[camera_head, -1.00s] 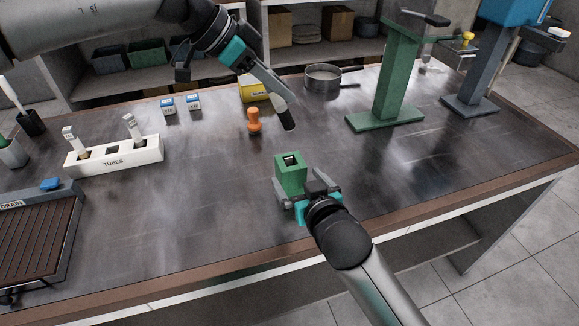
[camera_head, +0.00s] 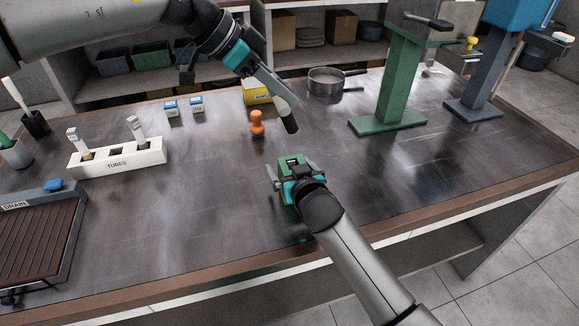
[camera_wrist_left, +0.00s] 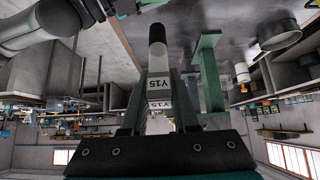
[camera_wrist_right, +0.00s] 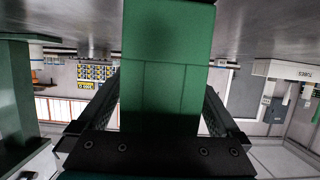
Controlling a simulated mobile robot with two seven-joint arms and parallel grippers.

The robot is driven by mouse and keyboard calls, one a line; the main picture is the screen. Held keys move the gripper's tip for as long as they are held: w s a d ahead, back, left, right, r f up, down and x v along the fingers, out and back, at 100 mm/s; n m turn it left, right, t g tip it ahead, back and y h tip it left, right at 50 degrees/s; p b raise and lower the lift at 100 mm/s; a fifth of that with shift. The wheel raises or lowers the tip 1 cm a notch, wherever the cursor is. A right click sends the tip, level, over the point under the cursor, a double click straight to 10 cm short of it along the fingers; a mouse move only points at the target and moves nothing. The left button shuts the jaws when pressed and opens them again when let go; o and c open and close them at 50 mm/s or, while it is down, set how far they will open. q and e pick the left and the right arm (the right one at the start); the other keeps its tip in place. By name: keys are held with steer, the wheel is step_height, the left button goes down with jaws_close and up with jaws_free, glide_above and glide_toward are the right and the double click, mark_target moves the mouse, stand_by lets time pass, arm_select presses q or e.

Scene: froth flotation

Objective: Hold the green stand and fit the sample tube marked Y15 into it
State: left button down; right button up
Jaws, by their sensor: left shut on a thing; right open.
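My left gripper (camera_head: 280,95) is shut on the sample tube marked Y15 (camera_head: 290,122). In the left wrist view the tube (camera_wrist_left: 159,90) shows its white Y15 label between the fingers and a dark rounded end beyond. The tube is tilted above the table, behind the green stand. The green stand (camera_head: 291,160) is a small block with a dark opening in its top. My right gripper (camera_head: 290,173) is open, with its fingers on either side of the stand. In the right wrist view the stand (camera_wrist_right: 167,70) fills the space between the fingers; any contact is unclear.
A white tube rack (camera_head: 117,160) with two tubes stands at the left. An orange-handled thing (camera_head: 257,124), a yellow box (camera_head: 256,91), a pan (camera_head: 326,83) and a tall green column (camera_head: 391,85) stand behind. Table right of the stand is clear.

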steer(key=c, duration=1.4)
arm_select(q)
steer(key=shift+w+d+r+g+y, duration=0.25)
steer(key=shift+d+r+y, duration=0.15)
steer(key=shift+d+y, duration=0.2)
steer(key=shift+w+d+r+g+y, duration=0.15)
steer(key=shift+w+d+r+y, duration=0.15)
steer(key=shift+d+y, duration=0.25)
step_height(320, 180, down, 9)
steer(key=y, duration=0.1)
steer(key=shift+d, duration=0.4)
